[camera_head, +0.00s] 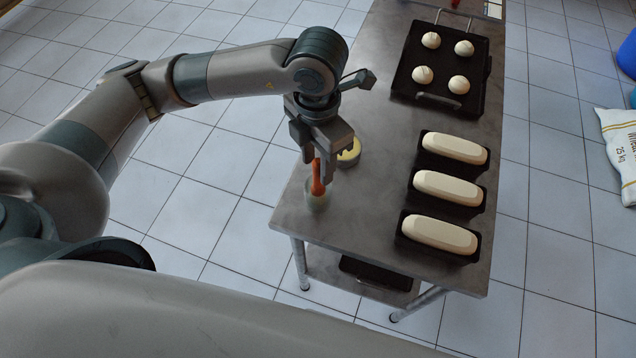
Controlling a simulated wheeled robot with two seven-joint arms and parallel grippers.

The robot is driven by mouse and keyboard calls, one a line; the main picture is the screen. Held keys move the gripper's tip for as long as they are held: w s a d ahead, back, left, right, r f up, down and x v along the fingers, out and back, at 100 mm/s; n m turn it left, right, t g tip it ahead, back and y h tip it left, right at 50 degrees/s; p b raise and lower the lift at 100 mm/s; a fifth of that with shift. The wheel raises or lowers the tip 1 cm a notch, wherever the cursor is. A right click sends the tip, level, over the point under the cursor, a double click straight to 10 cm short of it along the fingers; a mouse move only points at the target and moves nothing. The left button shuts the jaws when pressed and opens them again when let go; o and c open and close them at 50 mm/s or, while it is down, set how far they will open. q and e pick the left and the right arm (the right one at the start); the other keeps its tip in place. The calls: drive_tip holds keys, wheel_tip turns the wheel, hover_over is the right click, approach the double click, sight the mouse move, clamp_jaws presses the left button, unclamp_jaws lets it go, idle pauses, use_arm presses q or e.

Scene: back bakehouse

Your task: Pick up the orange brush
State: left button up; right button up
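The orange brush (317,182) is upright at the table's left front corner, its lower end at a pale, translucent cup-like shape (314,200). My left gripper (319,168) points down over it, with its fingers on either side of the orange handle. The fingers and palm hide the upper part of the brush. I cannot tell whether the fingers touch the handle or leave a gap. My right gripper is not in view.
A small bowl with yellow contents (350,153) stands close behind the gripper on the metal table (345,222). Three black tins with pale loaves (443,234) line the right side. A dark tray (403,88) with several dough balls lies at the back.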

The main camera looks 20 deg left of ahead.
sight(318, 178)
use_arm(q)
drive_tip(key=shift+s+f+p, duration=0.1)
drive_tip(key=shift+f+p, duration=0.3)
drive_tip(key=shift+p, duration=0.1)
wheel_tip(318, 178, down, 3)
drive_tip(key=shift+s+f+p, duration=0.1)
drive_tip(key=shift+p, duration=0.6)
drive_tip(key=shift+f, duration=0.55)
clamp_jaws()
